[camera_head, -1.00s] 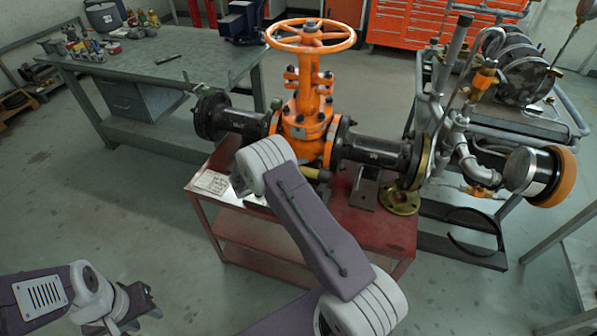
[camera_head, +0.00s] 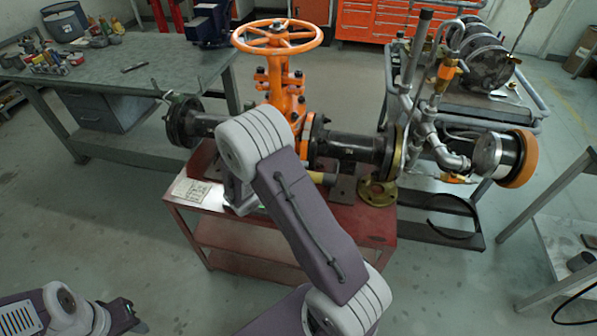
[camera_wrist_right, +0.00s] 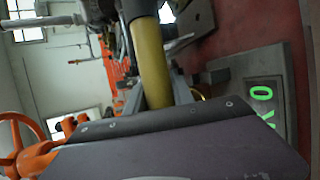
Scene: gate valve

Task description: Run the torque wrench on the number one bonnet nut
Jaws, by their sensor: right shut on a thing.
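The orange gate valve (camera_head: 285,97) with its handwheel (camera_head: 277,37) stands on a red cart (camera_head: 368,222). My right arm covers the lower front of its body and much of its bonnet flange; I cannot make out the number one nut. My right gripper (camera_wrist_right: 157,100) is shut on a yellow-handled tool, seemingly the torque wrench (camera_wrist_right: 149,55); a yellow end shows in the head view (camera_head: 324,178) beside the arm. The wrench's working end is not clear. My left gripper (camera_head: 125,312) is low at the left, away from the valve; its jaws are unclear.
A grey box with a green display (camera_wrist_right: 262,93) sits on the cart. A white label sheet (camera_head: 190,190) and a brass flange (camera_head: 377,191) lie there too. A workbench (camera_head: 150,80) stands left, a pipe-and-hose rig (camera_head: 455,100) right. Floor between left arm and cart is clear.

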